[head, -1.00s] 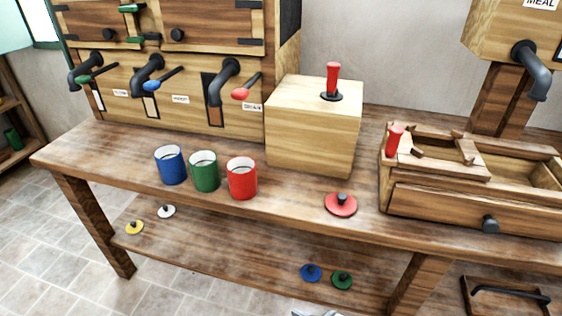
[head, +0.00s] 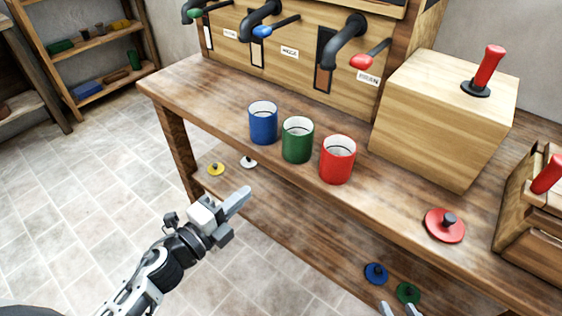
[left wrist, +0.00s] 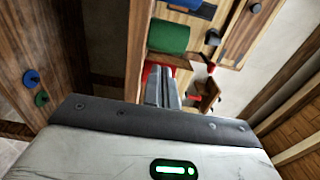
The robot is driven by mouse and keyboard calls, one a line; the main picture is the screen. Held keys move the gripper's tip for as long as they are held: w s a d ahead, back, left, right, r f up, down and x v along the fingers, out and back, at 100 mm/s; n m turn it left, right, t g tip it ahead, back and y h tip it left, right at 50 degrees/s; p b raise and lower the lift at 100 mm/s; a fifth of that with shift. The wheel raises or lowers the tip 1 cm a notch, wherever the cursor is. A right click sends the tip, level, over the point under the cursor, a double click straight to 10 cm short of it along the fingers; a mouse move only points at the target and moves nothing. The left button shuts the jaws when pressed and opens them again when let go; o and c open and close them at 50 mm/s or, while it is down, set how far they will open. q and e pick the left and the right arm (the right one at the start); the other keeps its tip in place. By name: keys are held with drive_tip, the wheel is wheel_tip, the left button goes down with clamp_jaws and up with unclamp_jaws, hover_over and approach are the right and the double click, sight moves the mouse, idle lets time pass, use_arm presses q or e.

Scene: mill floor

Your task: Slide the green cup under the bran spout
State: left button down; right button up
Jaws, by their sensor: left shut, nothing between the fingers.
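The green cup (head: 297,140) stands upright on the bench between the blue cup (head: 263,123) and the red cup (head: 338,160). It also shows in the left wrist view (left wrist: 168,37). My left gripper (head: 245,193) is shut and empty, in front of the bench and below and left of the cups, touching none. My right gripper (head: 399,309) shows only two separated fingertips at the bottom edge.
A wooden box with a red handle (head: 440,110) stands right of the spouts. A red lid (head: 445,225) lies near the bench's front edge. Yellow, white, blue and green lids lie on the lower shelf (head: 300,235). Open floor (head: 80,210) lies to the left.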

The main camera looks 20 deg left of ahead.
sight(289, 154)
use_arm(q)
drive_tip(key=p+x, duration=0.1)
drive_tip(key=x, duration=1.2)
drive_tip(key=shift+w, duration=0.1)
